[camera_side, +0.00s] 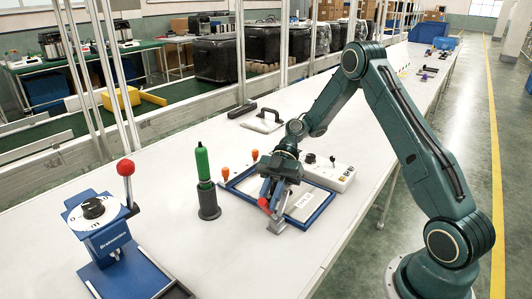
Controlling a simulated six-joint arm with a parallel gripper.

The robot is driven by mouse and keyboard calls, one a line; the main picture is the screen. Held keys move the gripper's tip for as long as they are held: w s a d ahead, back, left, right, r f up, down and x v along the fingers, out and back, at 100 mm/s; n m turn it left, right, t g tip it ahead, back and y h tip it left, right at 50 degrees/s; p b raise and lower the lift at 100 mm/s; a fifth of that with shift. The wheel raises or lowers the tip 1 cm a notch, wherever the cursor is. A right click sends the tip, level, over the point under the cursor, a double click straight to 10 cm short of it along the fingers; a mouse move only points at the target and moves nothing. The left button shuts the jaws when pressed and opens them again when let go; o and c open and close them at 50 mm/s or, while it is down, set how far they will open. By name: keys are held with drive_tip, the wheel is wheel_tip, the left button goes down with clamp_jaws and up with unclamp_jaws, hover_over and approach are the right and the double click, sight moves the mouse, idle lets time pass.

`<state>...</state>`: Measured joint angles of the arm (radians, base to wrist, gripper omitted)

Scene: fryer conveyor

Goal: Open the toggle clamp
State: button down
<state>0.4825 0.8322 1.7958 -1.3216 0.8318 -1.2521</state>
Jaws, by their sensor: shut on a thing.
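The toggle clamp (277,226) stands at the front edge of a blue-rimmed fixture (318,215) on the white table. Its red handle tip (264,205) shows just below and left of my gripper's fingers. My gripper (269,194) points down at the clamp and is shut on its handle. The fingers are small and dark here, and they hide part of the handle. The clamp's arm and pad are too small to make out clearly.
A green tool (202,163) stands upright in a black holder (208,204) to the left. Two orange knobs (225,174) rise behind the fixture. A white switch box (329,172) lies behind it. A blue press (100,225) with a red-ball lever stands front left. The front middle table is clear.

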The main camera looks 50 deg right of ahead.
drive_tip(key=c, duration=1.3)
unclamp_jaws()
drive_tip(key=shift+a+h, duration=0.2)
drive_tip(key=shift+h, duration=0.1)
